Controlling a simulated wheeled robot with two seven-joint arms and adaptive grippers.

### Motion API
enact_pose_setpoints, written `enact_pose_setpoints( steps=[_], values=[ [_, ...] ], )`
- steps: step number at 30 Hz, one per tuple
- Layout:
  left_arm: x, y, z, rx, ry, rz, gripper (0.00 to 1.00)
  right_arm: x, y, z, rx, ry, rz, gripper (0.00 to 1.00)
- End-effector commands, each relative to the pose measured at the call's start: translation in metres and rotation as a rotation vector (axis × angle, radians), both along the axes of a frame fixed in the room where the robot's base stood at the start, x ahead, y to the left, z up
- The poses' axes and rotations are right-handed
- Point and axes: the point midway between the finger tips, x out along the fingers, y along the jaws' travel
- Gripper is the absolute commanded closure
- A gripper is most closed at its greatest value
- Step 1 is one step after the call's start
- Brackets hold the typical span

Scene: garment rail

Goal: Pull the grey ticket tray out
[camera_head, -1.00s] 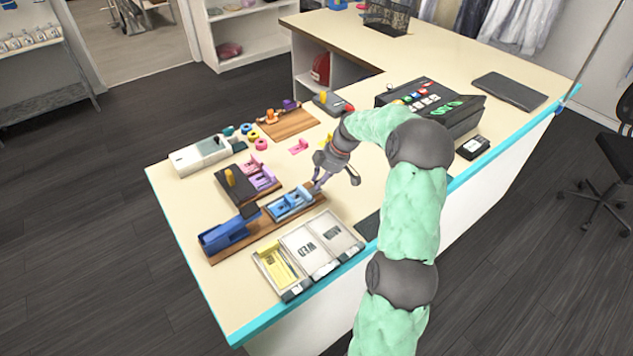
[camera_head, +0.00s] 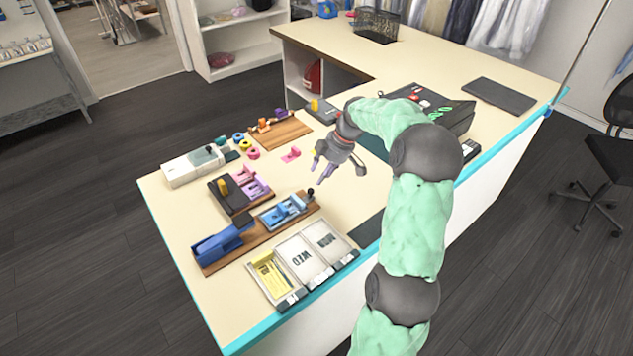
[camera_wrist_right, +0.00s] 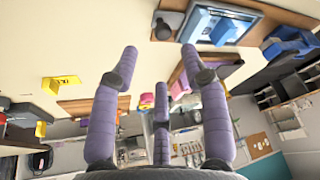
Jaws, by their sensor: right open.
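A low grey-blue tray (camera_head: 283,211) holding a light-blue piece lies on a brown wooden board (camera_head: 262,233) near the front of the counter. A small dark knob (camera_head: 311,192) stands at its right end. In the right wrist view the tray (camera_wrist_right: 258,20) shows at the top, with the knob (camera_wrist_right: 162,29) just beyond my fingertips. My right gripper (camera_head: 323,175) is open and empty, its purple fingers spread. It is above the counter, behind and right of the knob, apart from it. My left gripper is not in view.
A blue device (camera_head: 222,243) sits on the board left of the tray. A flat grey box with lettered panels (camera_head: 300,257) lies in front. Pink blocks on a dark base (camera_head: 240,190) lie behind. Bare counter (camera_head: 340,215) is free to the right.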

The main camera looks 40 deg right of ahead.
Motion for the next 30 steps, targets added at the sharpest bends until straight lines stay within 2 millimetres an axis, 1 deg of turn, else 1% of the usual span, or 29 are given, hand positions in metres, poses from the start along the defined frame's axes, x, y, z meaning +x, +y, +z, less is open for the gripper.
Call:
enact_pose_setpoints(
  steps=[1, 3, 6, 10, 15, 30],
  values=[
    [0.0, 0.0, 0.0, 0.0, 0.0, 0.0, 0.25, -0.003, -0.003, 0.01, -0.003, -0.002, -0.002, 0.54],
    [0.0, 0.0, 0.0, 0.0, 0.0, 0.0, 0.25, -0.006, -0.006, 0.021, -0.003, -0.002, -0.002, 0.54],
    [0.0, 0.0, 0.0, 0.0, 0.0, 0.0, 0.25, -0.01, -0.009, 0.032, -0.002, -0.002, -0.001, 0.54],
    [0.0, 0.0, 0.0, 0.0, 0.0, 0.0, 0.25, -0.013, -0.011, 0.042, -0.001, -0.001, 0.0, 0.54],
    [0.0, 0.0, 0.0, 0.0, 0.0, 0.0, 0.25, -0.015, -0.012, 0.046, 0.0, 0.0, 0.0, 0.54],
    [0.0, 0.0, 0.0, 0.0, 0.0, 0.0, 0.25, -0.015, -0.012, 0.045, 0.0, 0.0, 0.0, 0.54]
  ],
)
